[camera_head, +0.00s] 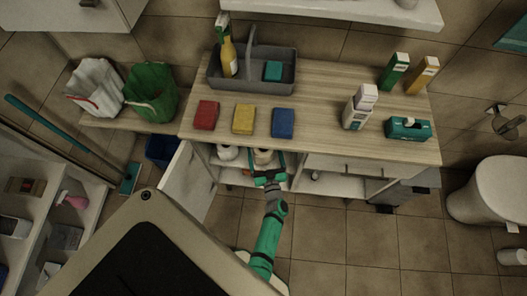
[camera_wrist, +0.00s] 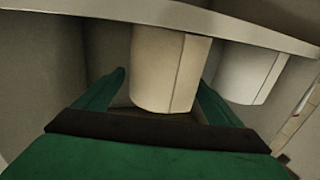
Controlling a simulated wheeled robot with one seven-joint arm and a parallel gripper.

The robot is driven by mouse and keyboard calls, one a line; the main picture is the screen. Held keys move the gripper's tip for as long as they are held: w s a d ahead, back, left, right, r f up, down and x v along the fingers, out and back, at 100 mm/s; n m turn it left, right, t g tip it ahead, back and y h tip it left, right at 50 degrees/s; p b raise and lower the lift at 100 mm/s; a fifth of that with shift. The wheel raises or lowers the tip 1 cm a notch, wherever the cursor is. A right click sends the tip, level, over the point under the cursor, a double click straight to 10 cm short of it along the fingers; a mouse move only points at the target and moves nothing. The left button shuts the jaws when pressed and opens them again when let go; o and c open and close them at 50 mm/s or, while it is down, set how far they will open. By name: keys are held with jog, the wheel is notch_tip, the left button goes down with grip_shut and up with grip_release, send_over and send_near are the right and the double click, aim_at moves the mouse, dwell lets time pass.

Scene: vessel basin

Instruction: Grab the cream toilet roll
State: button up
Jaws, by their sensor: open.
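The cream toilet roll (camera_wrist: 165,70) stands in the middle of the wrist view, between my gripper's two green fingers. My gripper (camera_wrist: 162,82) is open, with one finger to each side of the roll and visible space at the left finger. I cannot tell whether the right finger touches it. In the head view my gripper (camera_head: 267,175) is at the open cabinet front under the counter, and the cream roll (camera_head: 263,157) shows just beyond it, partly covered by the counter edge and the gripper.
A white roll (camera_wrist: 248,72) stands close to the right of the cream one in the wrist view. A pale shelf edge (camera_wrist: 150,13) crosses above. The wooden counter (camera_head: 330,110) overhangs the cabinet, with an open door (camera_head: 190,185) at left.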

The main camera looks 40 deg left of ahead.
jog(key=shift+w+a, duration=0.35)
jog(key=shift+a, duration=0.1)
jog(key=c, duration=1.2)
jog(key=shift+r, duration=0.1)
